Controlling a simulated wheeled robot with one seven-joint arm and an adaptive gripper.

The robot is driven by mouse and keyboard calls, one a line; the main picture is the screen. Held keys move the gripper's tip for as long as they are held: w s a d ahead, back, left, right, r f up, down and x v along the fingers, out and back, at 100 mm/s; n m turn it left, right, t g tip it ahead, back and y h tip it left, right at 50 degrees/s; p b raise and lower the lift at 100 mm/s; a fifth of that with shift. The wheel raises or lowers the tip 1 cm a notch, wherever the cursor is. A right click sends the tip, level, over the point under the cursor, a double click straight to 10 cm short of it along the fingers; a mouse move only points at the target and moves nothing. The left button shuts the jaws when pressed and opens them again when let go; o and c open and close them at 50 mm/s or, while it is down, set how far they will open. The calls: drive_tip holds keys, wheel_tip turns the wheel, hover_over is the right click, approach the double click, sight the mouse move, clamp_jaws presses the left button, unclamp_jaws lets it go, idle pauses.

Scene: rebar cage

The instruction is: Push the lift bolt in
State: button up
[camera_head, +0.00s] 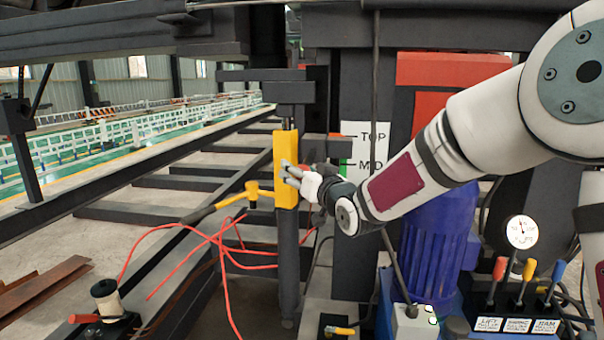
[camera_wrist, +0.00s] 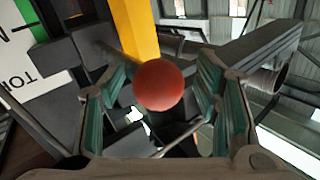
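A red ball knob (camera_wrist: 160,85) fills the middle of the wrist view, in front of a yellow post. I take it for the end of the lift bolt; its shaft is hidden behind it. My gripper (camera_wrist: 161,66) is open, with a teal-padded finger on each side of the knob and a visible gap on both sides. In the head view my gripper (camera_head: 291,172) is at the upright yellow sleeve (camera_head: 284,150), its fingers overlapping the sleeve's face. The knob cannot be made out there. Whether anything touches it cannot be told.
A TOP/MID marker board (camera_head: 364,150) stands behind my wrist. A blue motor (camera_head: 437,240) and coloured levers (camera_head: 513,280) are at right. Dark steel beams surround the sleeve.

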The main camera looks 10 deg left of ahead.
drive_tip(key=shift+d+f, duration=0.1)
idle(0.3)
drive_tip(key=shift+s, duration=0.1)
drive_tip(key=shift+s+d, duration=0.25)
drive_tip(key=v, duration=1.1)
drive_tip(key=shift+s, duration=0.1)
